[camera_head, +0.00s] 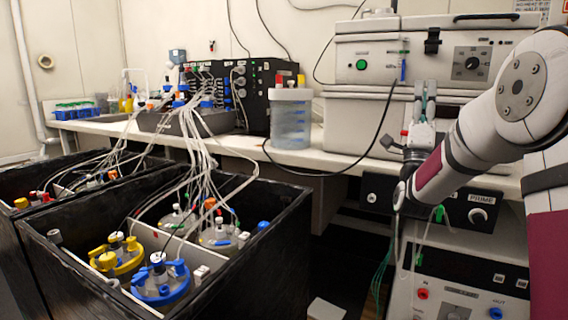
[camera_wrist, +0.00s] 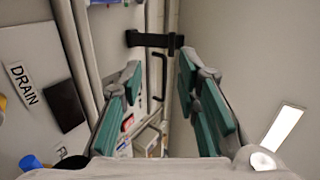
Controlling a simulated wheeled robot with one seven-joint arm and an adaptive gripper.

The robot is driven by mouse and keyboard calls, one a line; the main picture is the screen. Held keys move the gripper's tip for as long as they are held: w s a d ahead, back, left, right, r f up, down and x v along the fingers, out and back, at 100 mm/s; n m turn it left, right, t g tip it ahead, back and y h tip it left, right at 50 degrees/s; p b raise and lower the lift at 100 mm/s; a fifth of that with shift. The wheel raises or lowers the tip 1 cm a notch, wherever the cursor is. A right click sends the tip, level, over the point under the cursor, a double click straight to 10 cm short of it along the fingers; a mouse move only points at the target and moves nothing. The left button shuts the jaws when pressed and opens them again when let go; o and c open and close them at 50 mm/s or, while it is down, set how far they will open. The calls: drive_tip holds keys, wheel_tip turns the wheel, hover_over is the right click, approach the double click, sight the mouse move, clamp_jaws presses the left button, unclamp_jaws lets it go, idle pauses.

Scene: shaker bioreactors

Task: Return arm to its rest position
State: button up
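My gripper (camera_head: 425,98) is raised at the right of the head view, in front of the large white bench machine (camera_head: 350,120). Its fingers point upward. In the wrist view the two green-padded fingers of my gripper (camera_wrist: 160,95) stand well apart with nothing between them. My arm (camera_head: 480,130) reaches in from the right edge, grey with a dark red band.
Black open boxes (camera_head: 285,240) with yellow- and blue-capped vessels and many tubes fill the lower left. A clear container (camera_head: 290,120) and a black control unit (camera_head: 255,90) stand on the white bench. A black cable hangs before the machine. A control panel (camera_head: 460,285) is below my arm.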

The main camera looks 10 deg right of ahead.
drive_tip(key=w+a+f+n+g+y, duration=0.2)
drive_tip(key=w+a+n+g+y, duration=0.1)
drive_tip(key=a+n+y, duration=0.55)
drive_tip(key=s+a+f+n+g+y, duration=0.5)
drive_tip(key=s+a+f+n+g, duration=0.1)
drive_tip(key=s+f+g, duration=0.3)
drive_tip(key=s+a+f+n+g+y, duration=0.1)
drive_tip(key=s+a+f+n+g, duration=0.25)
drive_tip(key=s, duration=1.05)
drive_tip(key=s+a+f+n+g, duration=0.15)
drive_tip(key=s+f+g, duration=0.45)
drive_tip(key=s, duration=0.7)
drive_tip(key=s+a+f+n+g+y, duration=0.1)
drive_tip(key=s+f+n+g, duration=0.45)
drive_tip(key=s, duration=0.85)
wheel_tip(320, 180, up, 32)
drive_tip(key=m+t+p, duration=0.1)
drive_tip(key=t+p, duration=0.5)
drive_tip(key=p, duration=2.5)
drive_tip(key=shift+d+f, duration=0.2)
drive_tip(key=shift+f, duration=0.05)
